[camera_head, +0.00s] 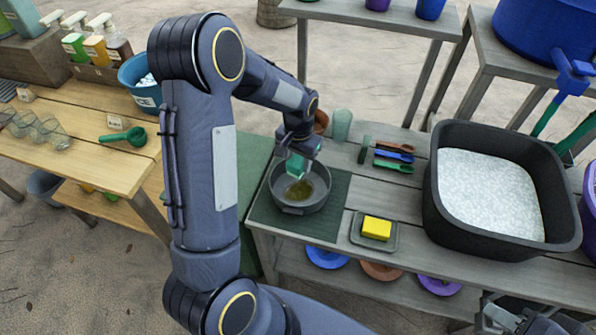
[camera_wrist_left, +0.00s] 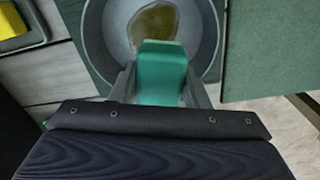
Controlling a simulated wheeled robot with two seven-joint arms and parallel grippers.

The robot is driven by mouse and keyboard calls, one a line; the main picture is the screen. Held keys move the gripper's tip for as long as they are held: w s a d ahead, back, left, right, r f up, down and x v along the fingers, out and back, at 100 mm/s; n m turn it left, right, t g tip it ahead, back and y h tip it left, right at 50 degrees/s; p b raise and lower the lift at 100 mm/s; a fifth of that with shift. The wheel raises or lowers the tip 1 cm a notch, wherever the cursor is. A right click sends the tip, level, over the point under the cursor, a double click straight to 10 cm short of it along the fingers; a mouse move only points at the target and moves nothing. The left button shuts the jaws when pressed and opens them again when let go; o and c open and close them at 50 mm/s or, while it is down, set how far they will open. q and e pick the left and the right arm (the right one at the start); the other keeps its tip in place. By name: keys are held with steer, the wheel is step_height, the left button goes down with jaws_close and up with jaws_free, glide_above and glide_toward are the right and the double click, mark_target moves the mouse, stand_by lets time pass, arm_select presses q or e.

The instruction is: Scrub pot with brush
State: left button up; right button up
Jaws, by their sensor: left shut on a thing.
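The grey pot (camera_head: 318,197) stands on a dark green mat (camera_head: 335,221) on the grey wooden table. A brown-yellow stain (camera_head: 299,190) lies on its inside bottom; the stain also shows in the left wrist view (camera_wrist_left: 155,24). My left gripper (camera_head: 299,158) is shut on the green brush (camera_head: 296,166) above the pot. In the left wrist view the brush (camera_wrist_left: 162,65) sits between the two fingers, its end beside the stain. I cannot tell whether it touches the pot. My right gripper (camera_head: 530,322) is partly in view at the bottom right, its fingers unclear.
A yellow sponge (camera_head: 377,228) lies on a small tray (camera_head: 358,241) right of the mat. Several coloured utensils (camera_head: 394,156) lie behind it. A black tub (camera_head: 433,202) of foamy water stands at the right. A wooden table (camera_head: 75,160) with bottles is at the left.

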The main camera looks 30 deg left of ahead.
arm_select(q)
steer(key=shift+f, duration=0.25)
